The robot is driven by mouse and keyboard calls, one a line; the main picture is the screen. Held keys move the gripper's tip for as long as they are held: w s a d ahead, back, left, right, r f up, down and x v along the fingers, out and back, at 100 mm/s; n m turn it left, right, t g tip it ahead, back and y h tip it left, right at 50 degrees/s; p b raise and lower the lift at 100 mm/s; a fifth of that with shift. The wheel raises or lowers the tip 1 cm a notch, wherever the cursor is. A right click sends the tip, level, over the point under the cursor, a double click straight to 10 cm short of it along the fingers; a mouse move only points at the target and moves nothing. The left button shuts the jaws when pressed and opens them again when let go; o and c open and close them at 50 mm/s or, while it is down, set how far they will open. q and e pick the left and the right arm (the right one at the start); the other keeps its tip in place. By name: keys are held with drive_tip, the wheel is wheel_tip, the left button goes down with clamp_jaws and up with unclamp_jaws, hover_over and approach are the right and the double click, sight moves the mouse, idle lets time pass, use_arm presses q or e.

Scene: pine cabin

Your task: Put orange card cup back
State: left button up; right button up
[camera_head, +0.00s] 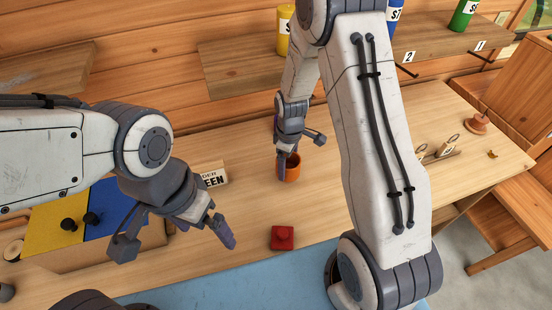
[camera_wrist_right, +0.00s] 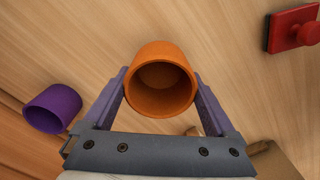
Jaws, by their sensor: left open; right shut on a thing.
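The orange card cup (camera_head: 293,172) stands at the middle of the wooden table in the head view. In the right wrist view the cup (camera_wrist_right: 160,82) sits between the two purple fingers, its open mouth facing the camera. My right gripper (camera_head: 286,160) is shut on it; whether the cup touches the table is hard to tell. My left gripper (camera_head: 217,226) is open and empty above the table, to the left of the red block. A purple cup (camera_wrist_right: 53,108) lies left of the right gripper in the wrist view; it is mostly hidden in the head view.
A red block with a knob (camera_head: 282,238) lies near the front edge. A small sign (camera_head: 213,176) and yellow (camera_head: 52,228) and blue panels with black knobs are at left. A wall shelf (camera_head: 235,70) with bottles is behind.

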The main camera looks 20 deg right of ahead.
sight(288, 167)
drive_tip(key=shift+w+d, duration=0.1)
drive_tip(key=shift+w, duration=0.25)
drive_tip(key=shift+w+f, duration=0.1)
drive_tip(key=shift+f, duration=0.05)
drive_tip(key=f+b, duration=0.3)
drive_tip(key=shift+w+a+f, duration=0.1)
drive_tip(key=shift+a+f, duration=0.1)
drive_tip(key=shift+f, duration=0.05)
drive_tip(key=shift+r, duration=0.15)
drive_tip(key=o, duration=1)
